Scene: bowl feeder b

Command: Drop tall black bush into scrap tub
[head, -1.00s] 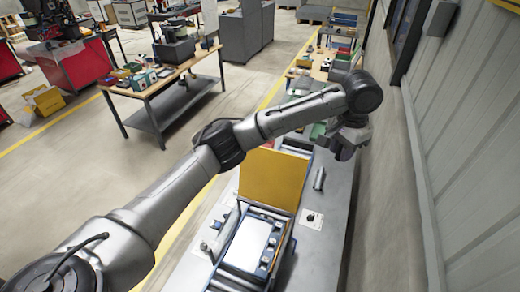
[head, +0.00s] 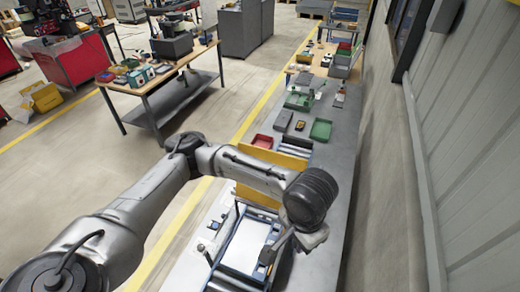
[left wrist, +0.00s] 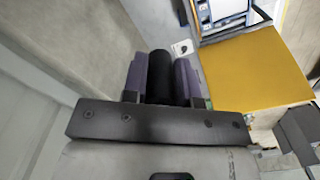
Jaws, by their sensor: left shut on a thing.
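My left gripper (head: 282,246) is over the near part of the bench, beside the blue-framed machine. In the left wrist view its two purple-grey fingers are shut on a tall black bush (left wrist: 160,76), a dark cylinder between them. In the head view the bush is hidden or too small to make out. I cannot tell which container is the scrap tub. My right gripper is not in view.
The machine has a white plate (head: 248,243) and an upright yellow panel (head: 258,194); the panel also shows in the left wrist view (left wrist: 255,75). Further along the bench (head: 338,165) are a red tray (head: 262,141) and a green tray (head: 320,130). The wall is at right.

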